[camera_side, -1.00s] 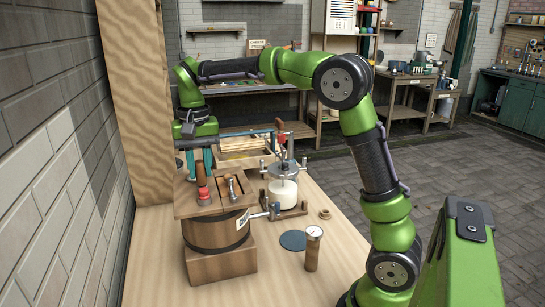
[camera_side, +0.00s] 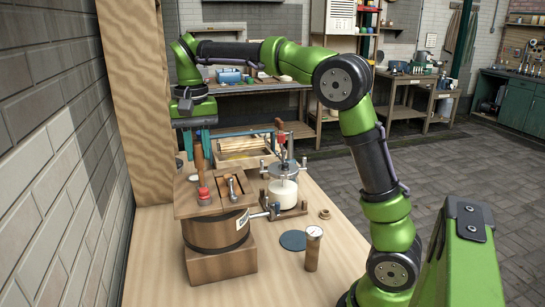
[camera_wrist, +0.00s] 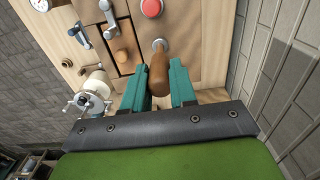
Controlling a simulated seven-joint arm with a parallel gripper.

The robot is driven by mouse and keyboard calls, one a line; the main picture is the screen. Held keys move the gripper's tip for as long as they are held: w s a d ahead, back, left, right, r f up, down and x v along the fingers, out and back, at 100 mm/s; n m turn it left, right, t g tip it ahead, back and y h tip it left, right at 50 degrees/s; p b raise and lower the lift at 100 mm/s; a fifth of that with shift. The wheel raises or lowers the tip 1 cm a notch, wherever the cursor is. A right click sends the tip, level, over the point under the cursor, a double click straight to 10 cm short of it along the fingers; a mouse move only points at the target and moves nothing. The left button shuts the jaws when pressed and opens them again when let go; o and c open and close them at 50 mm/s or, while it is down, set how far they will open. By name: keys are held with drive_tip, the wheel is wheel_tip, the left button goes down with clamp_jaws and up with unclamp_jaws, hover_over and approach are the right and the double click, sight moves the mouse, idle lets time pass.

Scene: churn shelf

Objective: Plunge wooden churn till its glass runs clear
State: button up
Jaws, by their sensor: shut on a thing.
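The wooden churn (camera_side: 213,234) is a dark-banded tub on a wooden block, with a square wooden lid. Its brown plunger handle (camera_side: 198,155) stands upright out of the lid, and also shows in the wrist view (camera_wrist: 159,72). My gripper (camera_wrist: 158,84) has teal fingers on either side of this handle and is shut on it, above the lid.
A red button (camera_side: 203,194) and a metal lever (camera_side: 232,188) sit on the lid. A dial gauge (camera_side: 313,236) on a wooden post and a dark blue disc (camera_side: 292,241) stand right of the churn. A wooden tray (camera_side: 243,145) lies behind. A brick wall (camera_side: 60,150) closes the left.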

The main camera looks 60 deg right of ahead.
sight(200, 166)
drive_tip(key=shift+r, duration=0.4)
drive_tip(key=shift+f, duration=2.7)
drive_tip(key=shift+r, duration=2.7)
drive_tip(key=shift+f, duration=2.7)
